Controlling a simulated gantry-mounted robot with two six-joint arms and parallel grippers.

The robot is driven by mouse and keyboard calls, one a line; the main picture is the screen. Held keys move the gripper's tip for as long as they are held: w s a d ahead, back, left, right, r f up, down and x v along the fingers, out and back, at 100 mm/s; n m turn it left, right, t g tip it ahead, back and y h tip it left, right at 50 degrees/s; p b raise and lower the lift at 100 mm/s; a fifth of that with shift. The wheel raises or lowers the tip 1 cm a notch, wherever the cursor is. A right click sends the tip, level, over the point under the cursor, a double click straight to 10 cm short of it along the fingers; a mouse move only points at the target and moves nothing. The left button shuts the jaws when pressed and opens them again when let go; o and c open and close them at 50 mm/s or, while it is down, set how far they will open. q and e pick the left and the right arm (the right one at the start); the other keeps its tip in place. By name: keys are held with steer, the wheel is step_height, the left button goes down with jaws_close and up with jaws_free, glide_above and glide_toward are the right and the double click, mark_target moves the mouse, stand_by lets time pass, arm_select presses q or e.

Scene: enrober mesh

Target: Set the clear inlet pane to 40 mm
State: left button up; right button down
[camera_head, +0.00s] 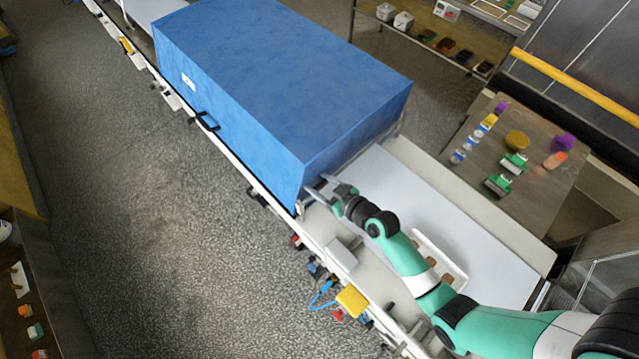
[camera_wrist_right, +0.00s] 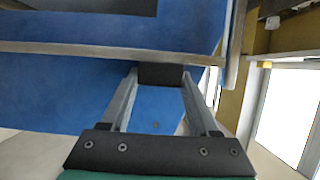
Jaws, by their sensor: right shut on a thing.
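The big blue hood (camera_head: 270,80) covers the conveyor. My right gripper (camera_head: 320,189) is at the hood's near end face, low down by the conveyor's left side. In the right wrist view, my right gripper (camera_wrist_right: 160,80) is shut on a small dark block (camera_wrist_right: 160,73), held between its fingertips. The block sits just below a thin pale horizontal bar (camera_wrist_right: 90,48) that runs across the blue end face. The clear pane itself cannot be made out against the blue, and no scale or gap reading is legible. My left gripper is not in view.
The pale belt (camera_head: 480,240) runs out from the hood under my right arm. A white tray (camera_head: 424,240) with brown pieces lies beside the arm. A grey box (camera_head: 341,253) and a yellow block (camera_head: 352,301) are along the conveyor's left side. A side table (camera_head: 530,205) holds small items.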

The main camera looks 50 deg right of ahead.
steer(key=shift+w+r, duration=0.1)
steer(key=shift+r, duration=0.2)
steer(key=shift+c, duration=0.9)
jaws_free()
steer(key=shift+o, duration=0.3)
steer(key=shift+d, duration=0.1)
steer(key=shift+f, duration=0.2)
